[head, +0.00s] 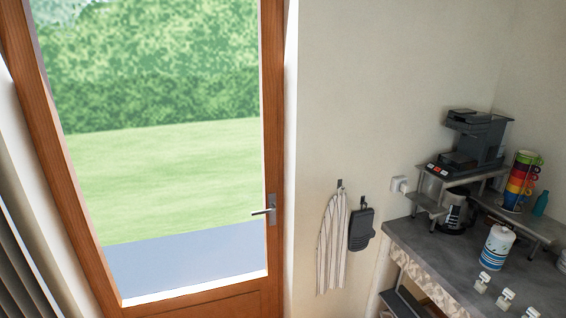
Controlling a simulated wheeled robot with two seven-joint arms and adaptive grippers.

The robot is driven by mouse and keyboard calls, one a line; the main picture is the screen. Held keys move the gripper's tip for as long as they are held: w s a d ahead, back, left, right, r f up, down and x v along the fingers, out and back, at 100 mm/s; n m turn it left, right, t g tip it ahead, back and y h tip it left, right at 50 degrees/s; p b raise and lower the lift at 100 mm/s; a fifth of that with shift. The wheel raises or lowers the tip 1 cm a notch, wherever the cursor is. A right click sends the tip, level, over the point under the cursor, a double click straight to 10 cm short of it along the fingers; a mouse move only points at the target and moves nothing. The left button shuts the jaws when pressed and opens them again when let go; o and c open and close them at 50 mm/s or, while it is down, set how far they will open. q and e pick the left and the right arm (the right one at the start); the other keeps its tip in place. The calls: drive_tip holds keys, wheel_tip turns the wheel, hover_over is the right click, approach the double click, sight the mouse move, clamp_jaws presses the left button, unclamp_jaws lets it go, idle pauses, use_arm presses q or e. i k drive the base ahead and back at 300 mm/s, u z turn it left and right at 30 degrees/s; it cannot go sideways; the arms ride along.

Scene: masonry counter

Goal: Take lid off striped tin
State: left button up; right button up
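A white cylindrical tin with blue markings (497,248) stands upright on the grey counter at the right of the head view. It is the only thing in view that could be the striped tin; its markings are too small to read clearly. Its pale top looks closed, and I cannot make out the lid's edge. Neither of my grippers is in view.
The dark grey counter (432,243) holds several small white items (504,298) in front of the tin. Behind are a kettle (455,212), a coffee machine (474,145), stacked coloured cups (521,180) and a teal bottle (540,203). A wood-framed glass door (272,130) stands left.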

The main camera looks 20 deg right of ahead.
sight(502, 233)
drive_tip(key=z, duration=0.7)
drive_tip(key=i, duration=1.2)
drive_tip(key=z, duration=1.85)
drive_tip(key=i, duration=1.1)
drive_tip(key=z, duration=0.45)
